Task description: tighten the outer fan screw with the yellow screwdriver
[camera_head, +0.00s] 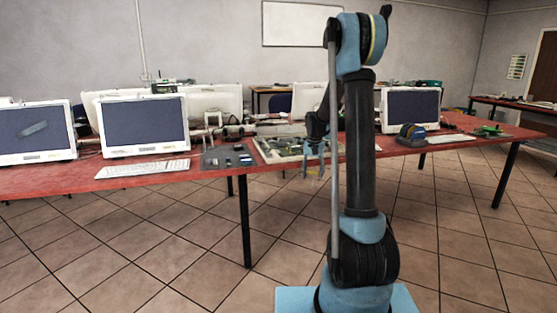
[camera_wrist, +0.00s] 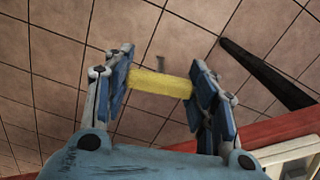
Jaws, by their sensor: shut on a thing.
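My gripper (camera_wrist: 160,78) is shut on the yellow screwdriver (camera_wrist: 160,83), whose handle lies crosswise between the two blue finger pads in the wrist view. A short grey shaft sticks out past the handle; its tip is small and hard to make out. In the head view my gripper (camera_head: 315,163) hangs in front of the table edge, apart from the table, with floor below it. An open case with boards (camera_head: 276,147) lies on the table just behind and left of it. The fan and its outer screw cannot be made out in either view.
The red table (camera_head: 215,178) runs across the room. A grey tray with small parts (camera_head: 228,157), a keyboard (camera_head: 142,169) and monitors (camera_head: 144,125) stand left of the case. The floor in front is clear.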

